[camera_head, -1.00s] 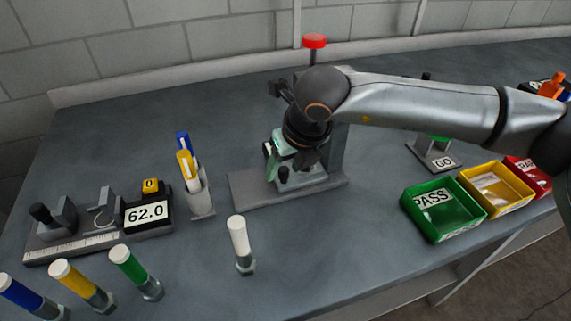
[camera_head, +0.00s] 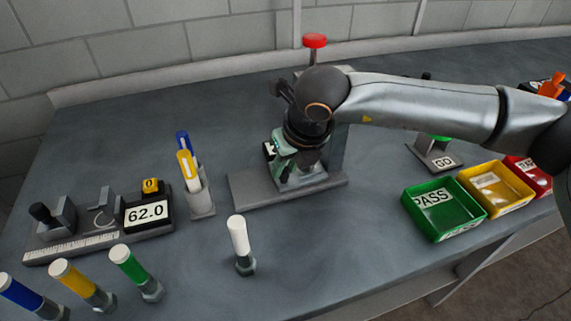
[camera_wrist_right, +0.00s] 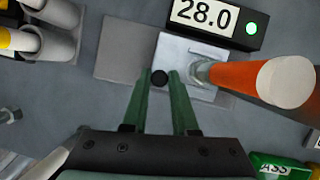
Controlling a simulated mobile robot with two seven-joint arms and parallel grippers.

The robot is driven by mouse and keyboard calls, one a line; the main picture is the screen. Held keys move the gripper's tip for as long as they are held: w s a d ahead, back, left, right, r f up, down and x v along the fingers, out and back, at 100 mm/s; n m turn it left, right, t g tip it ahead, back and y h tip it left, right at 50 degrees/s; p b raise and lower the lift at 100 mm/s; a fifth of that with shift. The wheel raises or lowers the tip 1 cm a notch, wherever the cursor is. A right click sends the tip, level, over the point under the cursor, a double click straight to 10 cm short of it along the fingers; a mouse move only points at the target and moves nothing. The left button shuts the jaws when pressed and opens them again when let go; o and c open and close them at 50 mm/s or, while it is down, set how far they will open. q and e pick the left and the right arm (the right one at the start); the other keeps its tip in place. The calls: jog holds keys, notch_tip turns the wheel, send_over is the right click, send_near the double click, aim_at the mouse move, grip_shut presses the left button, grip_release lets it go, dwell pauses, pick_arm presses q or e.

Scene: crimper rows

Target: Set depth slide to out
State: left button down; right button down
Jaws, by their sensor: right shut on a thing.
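The depth slide's black knob (camera_wrist_right: 159,77) shows in the right wrist view at the left edge of a pale metal plate (camera_wrist_right: 175,52). I cannot tell how far the slide is out. My right gripper (camera_wrist_right: 160,80) is shut on this knob, with one green finger on each side. In the head view my right gripper (camera_head: 292,163) reaches down at the press base (camera_head: 245,190) and hides the knob. An orange handle (camera_wrist_right: 240,77) with a pale end stands beside the right finger. My left gripper is not in view.
A 28.0 display (camera_wrist_right: 205,14) with a green light is behind the plate. A red-topped post (camera_head: 314,41) rises behind my arm. Green (camera_head: 410,203) and yellow (camera_head: 521,205) trays lie right.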

dwell(0.8)
